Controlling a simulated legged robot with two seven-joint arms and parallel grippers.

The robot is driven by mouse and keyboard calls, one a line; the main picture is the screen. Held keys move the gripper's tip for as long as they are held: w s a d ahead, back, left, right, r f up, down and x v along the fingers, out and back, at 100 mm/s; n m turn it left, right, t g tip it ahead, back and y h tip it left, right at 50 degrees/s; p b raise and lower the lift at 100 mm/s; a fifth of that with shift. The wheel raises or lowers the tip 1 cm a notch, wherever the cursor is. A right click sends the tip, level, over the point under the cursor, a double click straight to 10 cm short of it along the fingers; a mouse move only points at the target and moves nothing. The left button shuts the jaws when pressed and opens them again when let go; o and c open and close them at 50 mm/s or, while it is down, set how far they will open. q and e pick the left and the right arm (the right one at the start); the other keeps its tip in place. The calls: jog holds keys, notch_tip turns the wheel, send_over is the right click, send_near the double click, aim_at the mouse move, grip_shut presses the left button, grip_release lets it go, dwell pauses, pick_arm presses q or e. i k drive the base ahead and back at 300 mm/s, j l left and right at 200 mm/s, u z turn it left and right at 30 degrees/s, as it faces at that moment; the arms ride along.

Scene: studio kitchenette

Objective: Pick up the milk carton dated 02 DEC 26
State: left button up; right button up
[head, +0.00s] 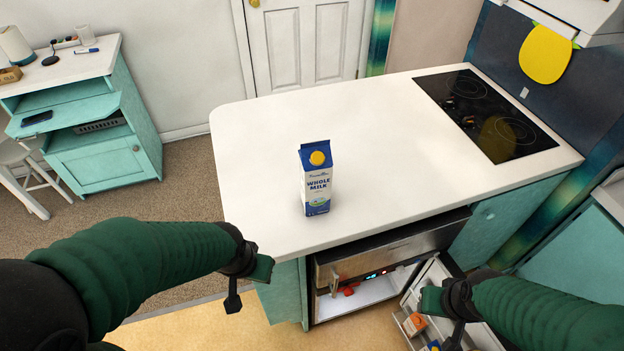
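A blue and white milk carton (317,179) with a yellow cap and the words "WHOLE MILK" stands upright on the white countertop (400,150), near its front edge. No date can be read on the side facing me. My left gripper (247,284) is in front of the counter's front left corner, apart from the carton, with its fingers spread and nothing between them. My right gripper (442,318) is lower right, over the open fridge door, also with its fingers apart and empty. Part of the door shelf is hidden behind my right arm.
Below the counter a small fridge (345,270) stands open, with red items inside and its door (412,290) swung out. The door shelf holds an orange item (416,322). A black cooktop (484,113) is at the right. Most of the countertop is clear. A teal desk (95,160) stands far left.

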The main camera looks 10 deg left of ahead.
aim_at(315, 161)
jog(key=l+u, duration=0.1)
jog(key=u, duration=0.3)
jog(key=l+u, duration=0.15)
jog(key=u, duration=0.25)
jog(key=l+u, duration=0.1)
jog(key=u, duration=0.3)
jog(key=l+u, duration=0.1)
jog(key=u, duration=0.3)
jog(key=k+l+u, duration=0.1)
jog(key=u, duration=0.3)
jog(key=i+l, duration=0.1)
jog(key=l, duration=0.5)
jog(key=u, duration=0.05)
